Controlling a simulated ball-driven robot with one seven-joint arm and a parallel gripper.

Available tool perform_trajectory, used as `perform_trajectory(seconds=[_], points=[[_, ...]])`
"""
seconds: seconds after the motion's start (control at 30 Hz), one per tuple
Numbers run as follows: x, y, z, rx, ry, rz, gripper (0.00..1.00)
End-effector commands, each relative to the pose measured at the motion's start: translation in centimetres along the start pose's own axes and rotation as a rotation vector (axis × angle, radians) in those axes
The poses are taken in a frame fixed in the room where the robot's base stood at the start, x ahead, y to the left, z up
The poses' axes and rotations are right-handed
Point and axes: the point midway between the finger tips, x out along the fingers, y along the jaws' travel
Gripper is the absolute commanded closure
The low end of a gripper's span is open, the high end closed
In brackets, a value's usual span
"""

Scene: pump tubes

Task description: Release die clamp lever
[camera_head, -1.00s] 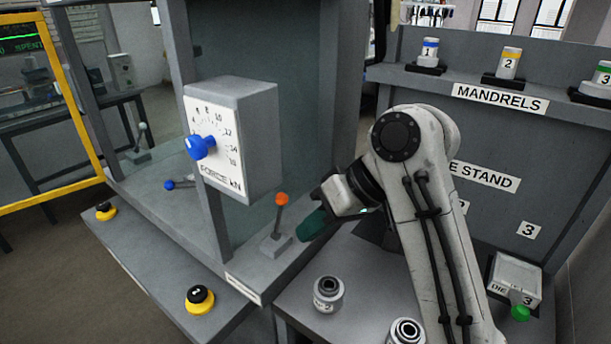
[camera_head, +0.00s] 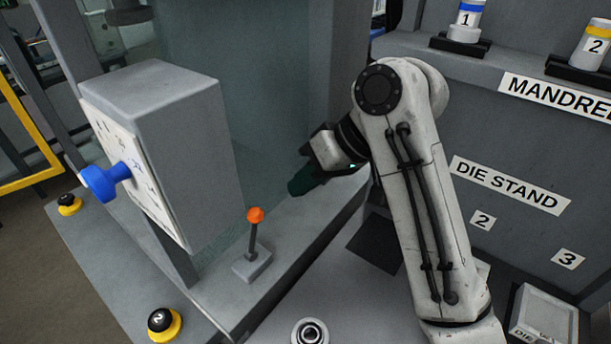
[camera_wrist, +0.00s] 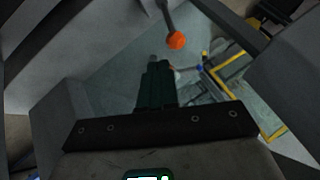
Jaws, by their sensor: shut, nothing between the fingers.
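A lever with an orange knob (camera_head: 255,214) on a dark rod stands nearly upright on a small grey block at the front ledge of the grey machine. My gripper (camera_head: 297,187) is dark green, up and right of the knob in the head view, and clear of it. The fingers look shut with nothing between them. In the wrist view the shut fingertips (camera_wrist: 154,62) lie just left of and below the orange knob (camera_wrist: 175,40), with no visible contact. No label naming the lever is readable.
A grey box with a blue knob (camera_head: 105,181) juts out left of the lever. Yellow-based buttons (camera_head: 164,323) sit on the lower ledge. At right stand the die stand panel (camera_head: 510,185) and mandrels (camera_head: 467,20). A ring-shaped die (camera_head: 310,332) is at the bottom.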

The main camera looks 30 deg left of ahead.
Motion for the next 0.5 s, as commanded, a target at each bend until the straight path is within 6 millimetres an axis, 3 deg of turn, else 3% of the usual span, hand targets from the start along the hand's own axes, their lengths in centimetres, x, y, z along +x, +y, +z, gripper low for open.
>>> perform_trajectory(seconds=[0.3,0.5], points=[[5.4,0.0,0.0,0.001,-0.002,-0.001,1.00],[7.0,0.1,0.0,0.001,0.001,0.000,1.00]])
